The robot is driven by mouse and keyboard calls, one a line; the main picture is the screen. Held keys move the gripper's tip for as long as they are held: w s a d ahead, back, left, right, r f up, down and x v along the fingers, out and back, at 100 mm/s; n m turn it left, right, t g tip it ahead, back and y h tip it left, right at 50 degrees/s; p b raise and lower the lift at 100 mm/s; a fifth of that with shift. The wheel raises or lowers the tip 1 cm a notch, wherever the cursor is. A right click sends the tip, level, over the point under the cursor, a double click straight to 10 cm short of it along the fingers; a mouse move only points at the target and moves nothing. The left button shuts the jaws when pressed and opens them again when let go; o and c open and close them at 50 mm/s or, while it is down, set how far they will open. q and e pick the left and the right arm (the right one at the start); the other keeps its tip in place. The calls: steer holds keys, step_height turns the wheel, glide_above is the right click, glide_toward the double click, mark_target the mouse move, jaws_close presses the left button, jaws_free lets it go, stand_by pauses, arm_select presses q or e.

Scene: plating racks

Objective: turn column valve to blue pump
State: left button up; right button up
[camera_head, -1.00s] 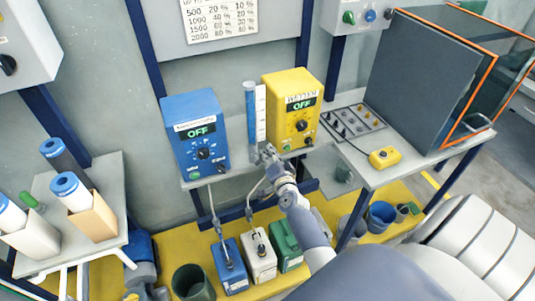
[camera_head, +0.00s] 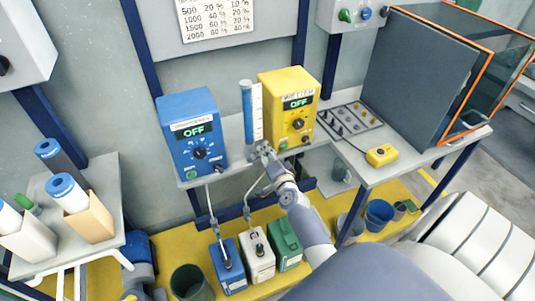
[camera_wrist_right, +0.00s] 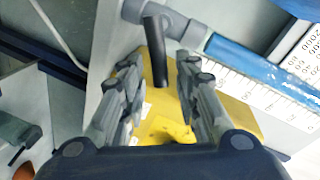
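The blue column (camera_head: 248,112) stands upright between the blue pump (camera_head: 194,135) and the yellow pump (camera_head: 289,108); both pump displays read OFF. My right gripper (camera_head: 264,150) is at the column's foot, where it hides much of the valve. In the right wrist view, the grey column valve (camera_wrist_right: 185,27) has a black lever (camera_wrist_right: 157,52) that extends over the yellow pump's body (camera_wrist_right: 215,108). My right gripper (camera_wrist_right: 158,68) is open, with one finger on each side of the lever and gaps visible. My left gripper is not in view.
Blue, white and green containers (camera_head: 287,243) stand on the yellow floor strip below the shelf. A yellow button box (camera_head: 381,155) and a switch panel (camera_head: 350,119) lie on the right bench. Thin tubes (camera_head: 247,195) run below the shelf.

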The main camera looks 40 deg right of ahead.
steer(key=shift+s, duration=0.1)
steer(key=v, duration=1.1)
steer(key=shift+s+a+r, duration=0.15)
steer(key=shift+s, duration=0.2)
